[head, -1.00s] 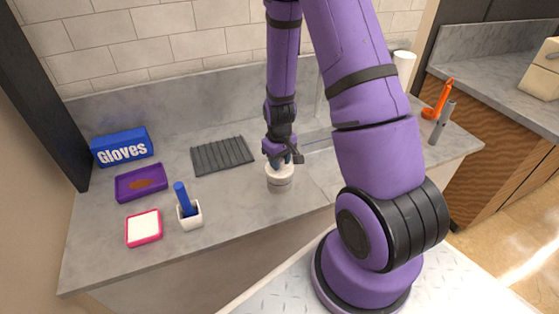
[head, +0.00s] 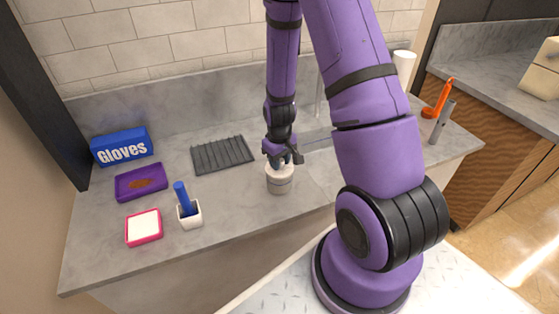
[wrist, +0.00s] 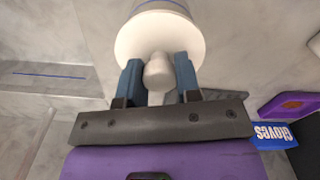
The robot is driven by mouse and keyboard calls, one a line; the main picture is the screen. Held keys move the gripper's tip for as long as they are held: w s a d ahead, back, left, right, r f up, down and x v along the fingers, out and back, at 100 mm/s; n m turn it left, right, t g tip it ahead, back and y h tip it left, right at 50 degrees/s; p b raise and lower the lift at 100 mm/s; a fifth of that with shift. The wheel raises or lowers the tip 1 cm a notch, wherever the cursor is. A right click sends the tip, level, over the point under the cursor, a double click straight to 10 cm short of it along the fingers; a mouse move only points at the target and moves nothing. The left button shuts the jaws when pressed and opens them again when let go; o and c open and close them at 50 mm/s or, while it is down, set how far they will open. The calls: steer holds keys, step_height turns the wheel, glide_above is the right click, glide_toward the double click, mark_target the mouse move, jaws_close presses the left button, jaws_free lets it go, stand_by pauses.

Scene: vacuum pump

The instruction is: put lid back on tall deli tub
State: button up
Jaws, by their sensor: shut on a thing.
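The white lid (wrist: 125,45) has a rounded knob (wrist: 158,72) on top. My gripper (wrist: 158,64) has its two blue fingers shut on the knob, one on each side. The pale deli tub (head: 280,184) stands upright on the counter. The lid is at the tub's mouth, directly below my gripper in the head view. The tub's wall (wrist: 165,6) shows just beyond the lid's edge in the wrist view. I cannot tell whether the lid is fully seated on the rim, as the seam is too small to see.
A white holder with a blue-handled brush (head: 182,195) stands left of the tub, near a pink-edged white block (head: 144,227). A purple tray (head: 128,187), blue gloves box (head: 121,147) and grey ribbed mat (head: 222,155) lie further back. Counter (head: 240,200) around the tub is clear.

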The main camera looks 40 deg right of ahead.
stand_by(0.4)
steer(key=o, duration=1.5)
steer(key=shift+r, duration=0.1)
steer(key=shift+r, duration=3.4)
jaws_close()
steer(key=shift+f, duration=2.3)
